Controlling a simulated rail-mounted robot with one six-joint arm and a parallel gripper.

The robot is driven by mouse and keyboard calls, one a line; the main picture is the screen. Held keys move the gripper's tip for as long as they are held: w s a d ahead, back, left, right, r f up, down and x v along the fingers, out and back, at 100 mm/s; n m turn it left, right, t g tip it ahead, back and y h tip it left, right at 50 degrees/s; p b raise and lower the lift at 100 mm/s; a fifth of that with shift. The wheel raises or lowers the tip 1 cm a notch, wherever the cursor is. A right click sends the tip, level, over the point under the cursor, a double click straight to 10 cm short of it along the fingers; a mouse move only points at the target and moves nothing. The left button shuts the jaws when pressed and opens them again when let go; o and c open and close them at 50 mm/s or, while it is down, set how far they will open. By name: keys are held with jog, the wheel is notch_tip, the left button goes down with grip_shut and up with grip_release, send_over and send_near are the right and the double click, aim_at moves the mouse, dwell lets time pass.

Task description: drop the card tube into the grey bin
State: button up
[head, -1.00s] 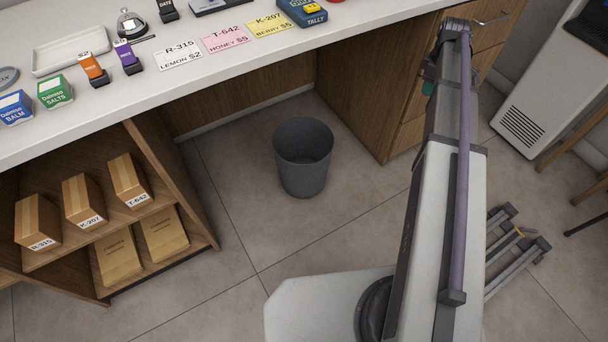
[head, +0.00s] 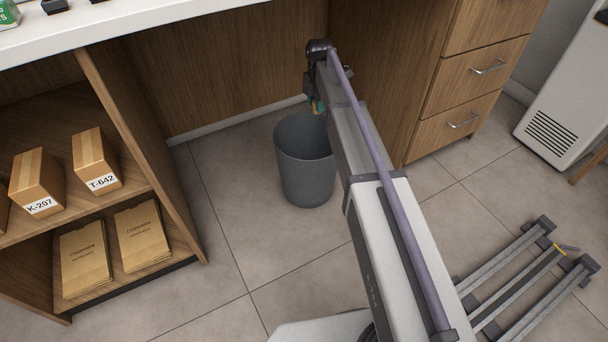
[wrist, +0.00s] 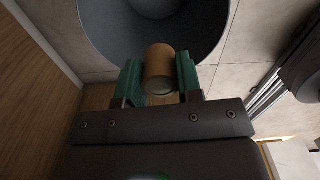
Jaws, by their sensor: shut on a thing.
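The grey bin (head: 306,172) stands on the floor under the counter, open at the top. My gripper (head: 317,106) is above the bin's far right rim in the head view, partly hidden by my arm. In the wrist view my gripper (wrist: 159,80) has green fingers shut on the brown card tube (wrist: 159,62), one finger on each side. The tube overlaps the near edge of the bin (wrist: 205,50) in that view, with the bin's dark inside beyond it. The tube's height above the rim is hard to tell.
A wooden shelf unit with cartons (head: 97,160) and paper bags (head: 143,236) stands left of the bin. A drawer cabinet (head: 470,80) stands to the right. The white counter (head: 130,18) overhangs behind. A folded metal frame (head: 530,280) lies on the floor at right.

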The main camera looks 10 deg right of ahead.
jog(key=shift+w+a+f, duration=0.1)
jog(key=shift+a+f, duration=0.05)
jog(key=shift+a, duration=0.3)
notch_tip(320, 180, down, 6)
jog(key=b, duration=0.5)
jog(key=shift+b, duration=0.4)
jog(key=o, duration=1)
jog(key=shift+c, duration=0.2)
notch_tip(320, 180, up, 11)
jog(key=p, duration=1.1)
jog(key=shift+f, duration=0.1)
